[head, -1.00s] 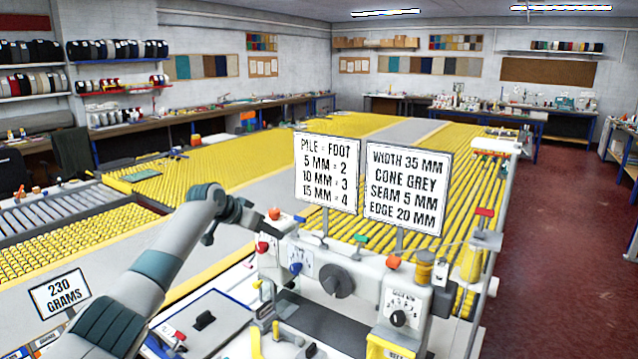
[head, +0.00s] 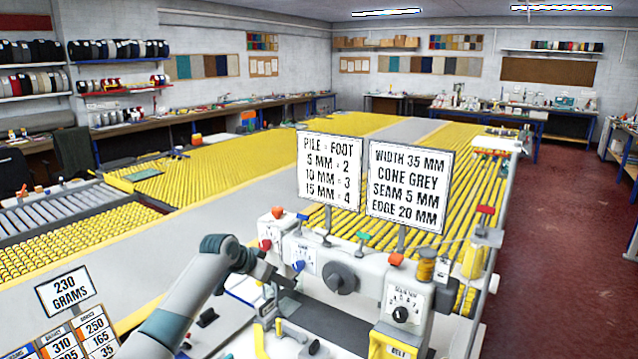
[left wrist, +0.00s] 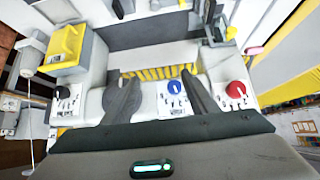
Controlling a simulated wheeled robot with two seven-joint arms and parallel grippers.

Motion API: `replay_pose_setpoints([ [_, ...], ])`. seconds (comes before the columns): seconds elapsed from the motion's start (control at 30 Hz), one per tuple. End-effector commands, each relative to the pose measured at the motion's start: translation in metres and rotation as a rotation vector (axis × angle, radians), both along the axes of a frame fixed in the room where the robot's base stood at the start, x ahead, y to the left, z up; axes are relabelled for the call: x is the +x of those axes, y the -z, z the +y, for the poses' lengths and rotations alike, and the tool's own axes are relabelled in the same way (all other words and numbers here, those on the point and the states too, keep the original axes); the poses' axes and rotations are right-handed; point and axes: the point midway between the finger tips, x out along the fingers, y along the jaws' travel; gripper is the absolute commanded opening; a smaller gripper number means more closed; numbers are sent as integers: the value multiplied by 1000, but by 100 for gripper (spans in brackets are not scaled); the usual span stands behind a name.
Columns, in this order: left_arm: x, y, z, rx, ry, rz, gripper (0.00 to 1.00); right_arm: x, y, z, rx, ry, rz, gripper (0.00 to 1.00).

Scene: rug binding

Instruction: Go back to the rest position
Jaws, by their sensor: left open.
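My left arm comes in from the lower left of the head view. Its gripper (head: 282,279) is low over the left part of the white binding machine (head: 365,272), near its blue knob (head: 299,265). In the left wrist view two dark fingers stand well apart with nothing between them (left wrist: 160,80). The blue knob (left wrist: 174,87) shows between them, and the red knob (left wrist: 237,90) lies right of the right finger. I cannot tell if the fingers touch the machine. My right gripper is not in view.
Two placards (head: 329,170) (head: 408,187) stand upright on the machine. A "230 grams" sign (head: 68,290) and number cards (head: 96,327) are at the lower left. Long yellow roller tables (head: 235,165) stretch behind. The red floor (head: 560,230) at right is clear.

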Motion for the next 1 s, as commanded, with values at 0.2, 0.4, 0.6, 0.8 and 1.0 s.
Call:
replay_pose_setpoints([
  [0.2, -66, 83, -17, 16, 18, 65, 53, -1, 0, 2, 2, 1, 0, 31],
  [0.4, -137, 145, -23, 30, 10, 117, 53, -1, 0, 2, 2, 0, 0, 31],
  [0.6, -212, 193, -20, 44, -21, 165, 53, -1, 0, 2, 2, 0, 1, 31],
  [0.8, -290, 227, -8, 61, -74, 212, 53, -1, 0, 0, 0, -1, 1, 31],
  [1.0, -371, 247, 11, 84, -146, 260, 53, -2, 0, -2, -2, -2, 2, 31],
])
